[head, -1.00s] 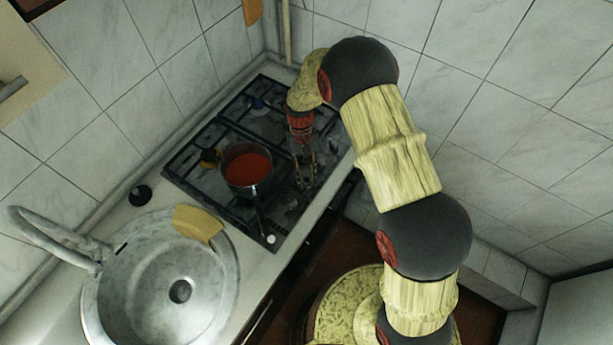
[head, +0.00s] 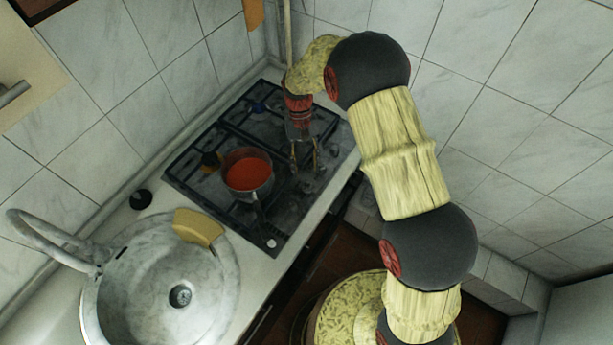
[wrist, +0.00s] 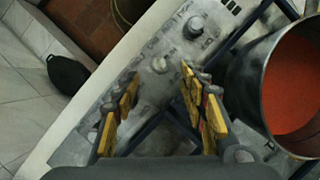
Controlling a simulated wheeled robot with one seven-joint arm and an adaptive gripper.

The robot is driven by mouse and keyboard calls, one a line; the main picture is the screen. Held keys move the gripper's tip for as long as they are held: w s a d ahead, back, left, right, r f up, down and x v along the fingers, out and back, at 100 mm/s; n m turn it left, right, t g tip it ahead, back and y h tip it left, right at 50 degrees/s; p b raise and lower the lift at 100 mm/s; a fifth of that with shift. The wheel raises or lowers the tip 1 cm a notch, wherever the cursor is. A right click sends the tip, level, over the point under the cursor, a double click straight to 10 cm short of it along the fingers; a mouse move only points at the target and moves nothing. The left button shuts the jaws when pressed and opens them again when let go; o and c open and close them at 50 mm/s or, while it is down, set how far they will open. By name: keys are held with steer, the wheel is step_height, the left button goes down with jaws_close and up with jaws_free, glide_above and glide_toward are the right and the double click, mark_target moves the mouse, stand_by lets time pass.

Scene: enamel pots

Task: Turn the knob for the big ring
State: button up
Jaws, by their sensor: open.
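The hob's control panel shows in the wrist view with a dark-based knob (wrist: 195,26) and a paler knob (wrist: 160,64). I cannot tell which one serves the big ring. My gripper (wrist: 160,88) is open, its yellow-padded fingers spread apart and nothing held. The paler knob shows beyond the gap between the fingertips, seemingly apart from them. In the head view my gripper (head: 304,166) points down over the hob's right-hand panel, right of the pot. A pale knob (head: 271,243) shows at the hob's near corner. Some knobs beneath the gripper are indistinct.
A pot of red liquid (head: 248,176) stands on the hob grates (head: 222,131), left of my gripper. It is close to the right finger in the wrist view (wrist: 247,85). A sink (head: 155,285) with a yellow cloth-like item (head: 198,228) lies nearer. Tiled walls enclose the corner.

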steer(key=shift+v, duration=2.65)
steer(key=s+d+r+t+b, duration=0.3)
steer(key=s+d+r, duration=0.2)
steer(key=s, duration=0.3)
steer(key=s+d+r+m+t+b, duration=0.1)
steer(key=s+d+r+t+b, duration=0.1)
steer(key=s+d+r, duration=0.3)
steer(key=s+d+r+t+b, duration=0.3)
steer(key=s+d+r+t, duration=0.2)
steer(key=s+r, duration=0.4)
steer(key=shift+s+y+b, duration=0.3)
steer(key=shift+s, duration=1.3)
steer(key=shift+d+r, duration=0.1)
steer(key=shift+c, duration=0.4)
